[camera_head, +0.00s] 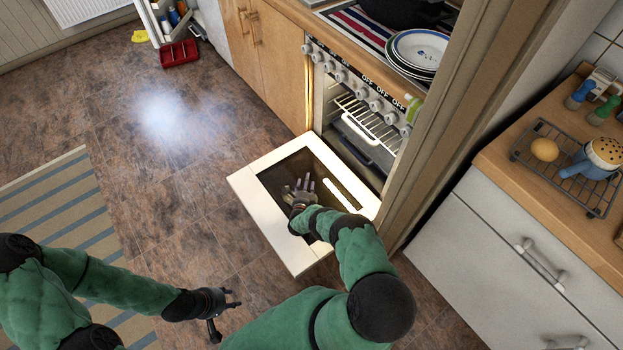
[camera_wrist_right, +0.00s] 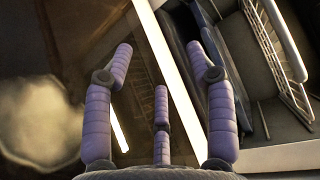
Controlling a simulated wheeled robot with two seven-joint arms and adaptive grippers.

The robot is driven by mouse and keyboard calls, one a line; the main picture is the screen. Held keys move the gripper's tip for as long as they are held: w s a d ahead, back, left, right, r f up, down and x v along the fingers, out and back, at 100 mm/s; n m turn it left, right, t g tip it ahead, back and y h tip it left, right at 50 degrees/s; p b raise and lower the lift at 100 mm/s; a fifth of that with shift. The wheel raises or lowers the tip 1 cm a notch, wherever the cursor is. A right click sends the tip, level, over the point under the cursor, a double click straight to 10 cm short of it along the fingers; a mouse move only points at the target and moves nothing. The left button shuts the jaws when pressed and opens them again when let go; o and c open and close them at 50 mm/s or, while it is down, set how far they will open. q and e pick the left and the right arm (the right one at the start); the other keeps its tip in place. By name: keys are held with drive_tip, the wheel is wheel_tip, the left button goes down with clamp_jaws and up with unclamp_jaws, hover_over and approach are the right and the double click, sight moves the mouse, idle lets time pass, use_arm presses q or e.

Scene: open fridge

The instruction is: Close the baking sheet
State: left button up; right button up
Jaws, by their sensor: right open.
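The oven door (camera_head: 262,218) hangs open and lies down in front of the oven, with a white frame around a dark glass pane. Inside the oven cavity a wire rack (camera_head: 372,122) sticks out a little, and a dark tray-like sheet (camera_head: 356,152) shows below it. The rack also shows in the right wrist view (camera_wrist_right: 277,55). My right gripper (camera_head: 298,184) is open and empty over the door's glass; its spread fingers (camera_wrist_right: 160,58) point toward the oven opening. I cannot tell whether it touches the door. My left gripper (camera_head: 227,306) is open and empty over the floor.
A counter edge and tall wooden panel (camera_head: 435,125) stand right of the oven. Plates (camera_head: 420,48) sit on top of the stove. White drawers (camera_head: 500,245) are at the right. A striped rug (camera_head: 60,210) lies left, and the floor between is clear.

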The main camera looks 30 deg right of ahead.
drive_tip(key=shift+p+v, duration=0.45)
drive_tip(key=shift+v, duration=0.75)
use_arm(q)
drive_tip(key=shift+r, duration=1.05)
use_arm(e)
drive_tip(key=shift+v, duration=0.75)
drive_tip(key=shift+d, duration=0.1)
